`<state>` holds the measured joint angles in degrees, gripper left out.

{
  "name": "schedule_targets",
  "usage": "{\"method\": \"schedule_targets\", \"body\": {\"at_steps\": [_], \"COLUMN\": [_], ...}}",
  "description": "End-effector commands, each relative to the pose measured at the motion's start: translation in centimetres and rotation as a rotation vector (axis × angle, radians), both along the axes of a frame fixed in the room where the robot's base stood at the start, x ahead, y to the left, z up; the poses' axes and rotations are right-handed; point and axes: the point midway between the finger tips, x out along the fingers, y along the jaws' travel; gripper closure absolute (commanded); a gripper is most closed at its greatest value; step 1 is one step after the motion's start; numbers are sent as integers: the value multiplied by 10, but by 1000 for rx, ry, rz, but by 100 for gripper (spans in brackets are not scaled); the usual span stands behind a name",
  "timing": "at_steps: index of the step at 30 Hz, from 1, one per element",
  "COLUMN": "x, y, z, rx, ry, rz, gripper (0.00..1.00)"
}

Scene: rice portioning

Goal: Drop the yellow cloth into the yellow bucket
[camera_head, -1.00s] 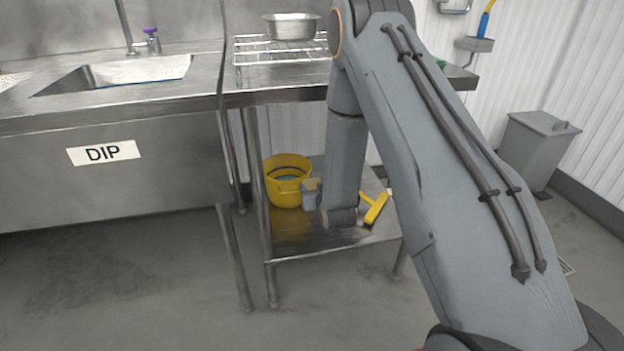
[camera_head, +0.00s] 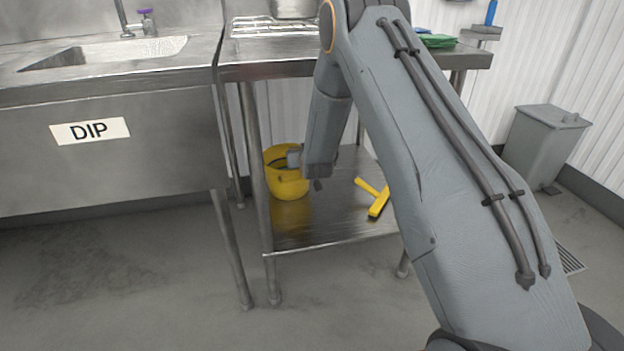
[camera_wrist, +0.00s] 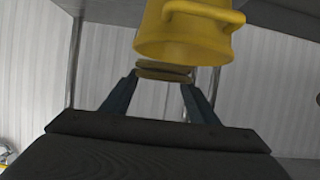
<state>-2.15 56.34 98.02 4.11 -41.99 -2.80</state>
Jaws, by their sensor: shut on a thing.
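The yellow bucket (camera_head: 287,187) stands upright on the lower shelf of the steel table. My gripper (camera_head: 295,158) is at the height of the bucket's rim, at its right side. In the wrist view, which looks upside down, the bucket (camera_wrist: 187,35) fills the top middle, rim toward my fingers. My gripper (camera_wrist: 163,77) is shut on a thin, dull yellow-brown folded thing that seems to be the yellow cloth (camera_wrist: 163,73). It lies near the rim, outside or over the opening; I cannot tell which. The cloth is hidden in the head view.
A yellow T-shaped tool (camera_head: 378,202) lies on the lower shelf (camera_head: 320,225), right of the bucket. The tabletop (camera_head: 270,70) is above, with a metal pot (camera_head: 293,8) and a green cloth (camera_head: 438,41). A table leg (camera_head: 256,165) stands left of the bucket.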

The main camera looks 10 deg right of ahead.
Motion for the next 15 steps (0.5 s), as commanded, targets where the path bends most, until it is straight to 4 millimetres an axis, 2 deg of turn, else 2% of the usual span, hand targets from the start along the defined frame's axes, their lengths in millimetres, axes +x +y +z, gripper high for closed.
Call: {"method": "schedule_targets", "body": {"at_steps": [1,3,6,9,15], "x": [22,42,61,72,80], "y": [5,10,15,19,22], "z": [-1,5,13,19,22], "rx": [3,6,9,12,14], "ry": [-6,-5,-2,-1,0], "rz": [1,3,5,6,8], "gripper": [71,71,71,71,71]}}
